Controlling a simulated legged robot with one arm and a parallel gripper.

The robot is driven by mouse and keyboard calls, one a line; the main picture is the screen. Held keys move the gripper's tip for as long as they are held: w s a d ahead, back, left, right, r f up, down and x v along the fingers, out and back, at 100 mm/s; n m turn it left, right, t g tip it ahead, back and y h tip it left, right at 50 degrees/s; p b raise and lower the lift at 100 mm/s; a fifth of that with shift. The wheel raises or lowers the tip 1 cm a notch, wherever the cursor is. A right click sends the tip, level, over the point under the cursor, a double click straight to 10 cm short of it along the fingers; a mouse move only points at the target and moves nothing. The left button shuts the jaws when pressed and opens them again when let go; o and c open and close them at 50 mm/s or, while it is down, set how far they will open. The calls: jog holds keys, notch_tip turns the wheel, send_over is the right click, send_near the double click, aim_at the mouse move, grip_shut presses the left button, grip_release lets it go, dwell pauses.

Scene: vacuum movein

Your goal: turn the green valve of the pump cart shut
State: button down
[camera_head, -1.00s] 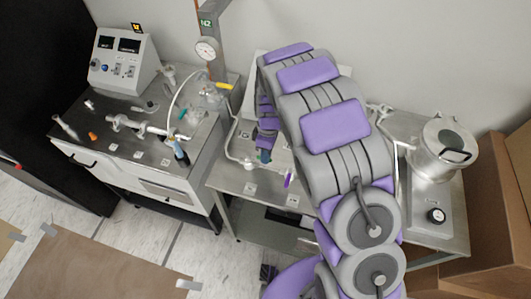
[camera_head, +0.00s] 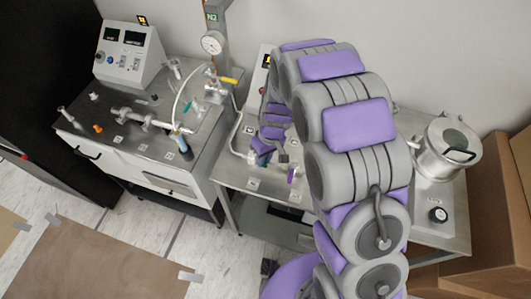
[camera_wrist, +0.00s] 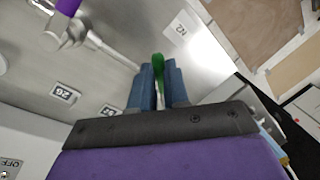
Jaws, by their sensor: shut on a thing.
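The green valve handle (camera_wrist: 158,63) shows in the wrist view as a narrow green lever between the two blue fingers of my gripper (camera_wrist: 158,84). The gripper is shut on it, with the rounded green tip standing out past the fingertips. The valve body is hidden by the fingers and the gripper's dark palm. In the head view my gripper (camera_head: 262,157) is low over the middle cart (camera_head: 231,182), partly behind my arm. I cannot make out the green handle there.
A purple valve handle (camera_wrist: 68,6) on a metal fitting is at the wrist view's upper left; it also shows in the head view (camera_head: 292,175). A metal pot (camera_head: 446,150) is on the right. Another cart (camera_head: 150,165) with a control box (camera_head: 127,55) is on the left.

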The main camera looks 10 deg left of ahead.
jog(key=m, duration=0.1)
jog(key=s+a+m+p, duration=0.1)
jog(key=m, duration=0.1)
jog(key=a+m, duration=0.1)
jog(key=shift+s+r+m+t, duration=0.1)
jog(key=shift+s+m+t, duration=0.2)
jog(key=shift+s+t, duration=0.1)
jog(key=m, duration=0.1)
jog(key=a+m+p, duration=0.2)
jog(key=m, duration=0.1)
jog(key=shift+s+t+y, duration=0.25)
jog(key=shift+t+y, duration=0.05)
jog(key=shift+a+m+p, duration=0.5)
jog(key=shift+m+p, duration=0.2)
jog(key=shift+m, duration=0.3)
jog(key=c, duration=1.1)
grip_release()
jog(key=shift+a+t, duration=0.2)
jog(key=shift+t, duration=0.1)
jog(key=shift+d, duration=0.1)
